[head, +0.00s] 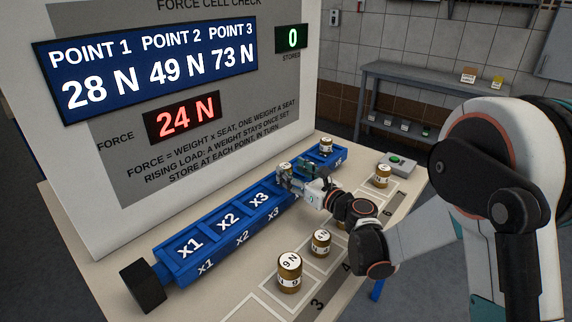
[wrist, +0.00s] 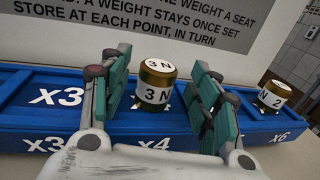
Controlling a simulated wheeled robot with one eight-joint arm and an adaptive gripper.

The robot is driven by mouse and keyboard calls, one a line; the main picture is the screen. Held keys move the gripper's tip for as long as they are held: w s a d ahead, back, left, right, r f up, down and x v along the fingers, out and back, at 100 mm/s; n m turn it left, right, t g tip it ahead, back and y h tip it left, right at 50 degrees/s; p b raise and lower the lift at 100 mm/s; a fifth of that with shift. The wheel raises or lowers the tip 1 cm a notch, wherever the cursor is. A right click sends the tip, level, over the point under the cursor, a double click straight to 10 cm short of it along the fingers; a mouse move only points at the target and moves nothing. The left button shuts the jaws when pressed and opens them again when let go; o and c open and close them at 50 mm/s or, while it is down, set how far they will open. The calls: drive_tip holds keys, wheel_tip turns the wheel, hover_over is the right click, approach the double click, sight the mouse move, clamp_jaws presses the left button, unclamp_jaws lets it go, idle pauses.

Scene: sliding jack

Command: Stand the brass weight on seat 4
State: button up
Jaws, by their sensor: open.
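A brass weight (wrist: 157,82) marked 3 N stands upright on the blue rail (wrist: 110,146), one place or so right of the seat marked x3. It also shows in the head view (head: 284,168), partly hidden by my gripper. My gripper (wrist: 165,90) is open, with one green-padded finger on each side of the 3 N weight. A second brass weight (wrist: 274,95), marked 2 N, stands on the rail at the x6 end, also seen in the head view (head: 326,145).
The red force display (head: 182,117) reads 24 N; the stored display (head: 291,38) reads 0. A 9 N weight (head: 289,270) and another weight (head: 321,242) stand on the table in front. One more weight (head: 382,176) stands near a green button (head: 396,159). Seats x1 to x3 are empty.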

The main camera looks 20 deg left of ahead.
drive_tip(key=p+v, duration=0.1)
drive_tip(key=v, duration=0.6)
drive_tip(key=shift+s+d+p, duration=0.2)
drive_tip(key=shift+d+p, duration=0.15)
drive_tip(key=shift+p, duration=0.05)
drive_tip(key=s+d+r+n+g+h, duration=0.2)
drive_tip(key=s+d+r+n+h, duration=0.45)
drive_tip(key=s+d+n, duration=0.4)
drive_tip(key=s+d+n+h, duration=0.4)
drive_tip(key=s+d+n, duration=0.3)
drive_tip(key=s+d, duration=0.2)
drive_tip(key=s+d+f+n+g+h, duration=0.1)
drive_tip(key=s+d+n+h, duration=0.3)
drive_tip(key=d, duration=1)
drive_tip(key=s+n, duration=0.3)
drive_tip(key=s, duration=0.1)
drive_tip(key=shift+s, duration=0.35)
